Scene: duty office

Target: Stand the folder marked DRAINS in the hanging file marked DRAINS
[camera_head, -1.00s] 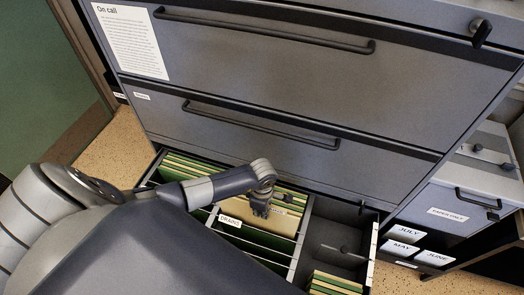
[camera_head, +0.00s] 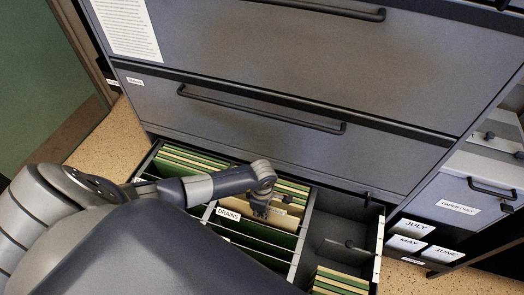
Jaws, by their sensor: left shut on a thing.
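My left gripper (camera_head: 261,208), pointing down over the open bottom drawer, is shut on the top edge of a tan folder (camera_head: 278,219). The folder is upright among the green hanging files, its lower part hidden. A small tab (camera_head: 287,199) by the fingers is too small to read. A white label marked DRAINS (camera_head: 229,213) stands just left of the gripper, at the front of a hanging file (camera_head: 250,231). I cannot tell whether the folder is inside that file or behind it. My right gripper is not in view.
The drawer (camera_head: 379,250) has more tan folders in green files (camera_head: 192,161) at the back left and others (camera_head: 340,280) at the front right. A bare grey compartment (camera_head: 340,224) lies to the right. Closed drawers (camera_head: 270,110) rise behind. Trays marked JULY, MAY and JUNE (camera_head: 408,243) stand at right.

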